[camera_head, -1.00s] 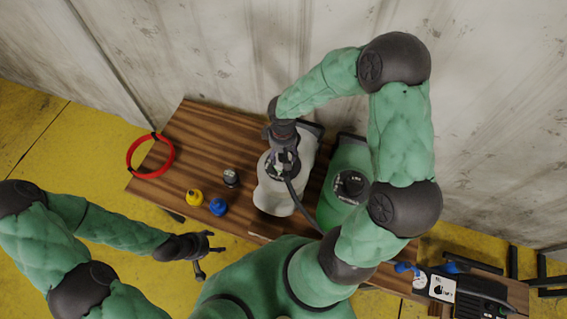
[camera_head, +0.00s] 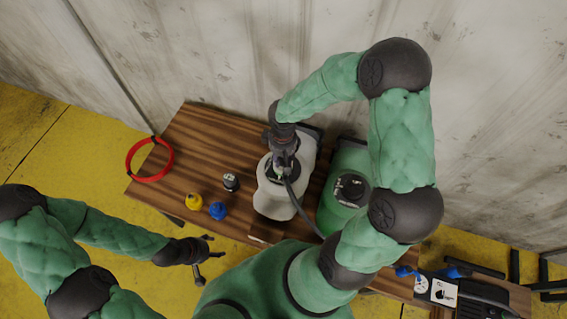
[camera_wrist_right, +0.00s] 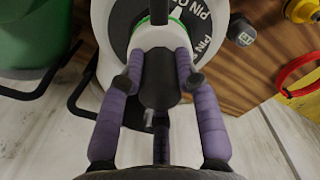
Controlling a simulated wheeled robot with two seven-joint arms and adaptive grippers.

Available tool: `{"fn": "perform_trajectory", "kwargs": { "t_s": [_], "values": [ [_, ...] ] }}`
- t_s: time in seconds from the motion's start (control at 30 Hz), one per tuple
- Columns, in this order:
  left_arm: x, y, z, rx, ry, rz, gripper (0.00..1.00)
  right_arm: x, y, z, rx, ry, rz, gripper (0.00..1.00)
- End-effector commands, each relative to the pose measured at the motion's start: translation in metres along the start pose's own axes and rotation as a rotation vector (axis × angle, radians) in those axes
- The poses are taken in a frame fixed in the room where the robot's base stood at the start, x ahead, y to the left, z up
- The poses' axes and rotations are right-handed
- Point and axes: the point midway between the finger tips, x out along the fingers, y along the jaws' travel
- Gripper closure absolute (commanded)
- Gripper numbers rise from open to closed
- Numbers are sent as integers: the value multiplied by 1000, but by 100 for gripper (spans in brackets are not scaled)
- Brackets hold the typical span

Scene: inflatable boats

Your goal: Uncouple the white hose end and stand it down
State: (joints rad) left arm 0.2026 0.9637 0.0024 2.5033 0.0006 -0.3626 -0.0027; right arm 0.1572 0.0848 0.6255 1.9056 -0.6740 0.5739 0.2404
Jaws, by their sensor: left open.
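The white body (camera_head: 272,202) lies on the table beside a green one (camera_head: 338,210). A thin dark hose (camera_head: 300,208) runs from there toward the front right. My right gripper (camera_wrist_right: 159,62) has its purple fingers closed in on both sides of the hose end; its exact contact is partly hidden. In the head view it (camera_head: 283,160) is above the white body. My left gripper (camera_head: 208,257) is open and empty, off the table's front edge.
A yellow cap (camera_head: 194,202), a blue cap (camera_head: 218,210) and a dark fitting (camera_head: 231,182) stand left of the white body. A red ring (camera_head: 150,160) lies at the table's left edge. The wooden table (camera_head: 195,145) is bare at back left. A wall stands behind.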

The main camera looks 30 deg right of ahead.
Motion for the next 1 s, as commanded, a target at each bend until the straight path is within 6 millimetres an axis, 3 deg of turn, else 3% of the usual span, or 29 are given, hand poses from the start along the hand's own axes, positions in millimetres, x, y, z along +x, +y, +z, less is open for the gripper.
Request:
{"fn": "perform_trajectory", "kwargs": {
  "t_s": [0.17, 0.5, 0.87, 1.0],
  "values": [
    [-2, 1, 0, 0, 0, 0, 37, 0, 0, 0, -19, -1, -1, 100],
    [-21, 7, 1, 0, 0, 0, 37, -1, 0, 0, -336, 0, -1, 100],
    [-21, 8, 1, 0, 0, 0, 37, 0, 0, 0, -374, 0, -1, 100],
    [-32, 11, 1, 0, 0, 0, 37, -2, -1, 1, -503, -3, -2, 100]
  ]
}}
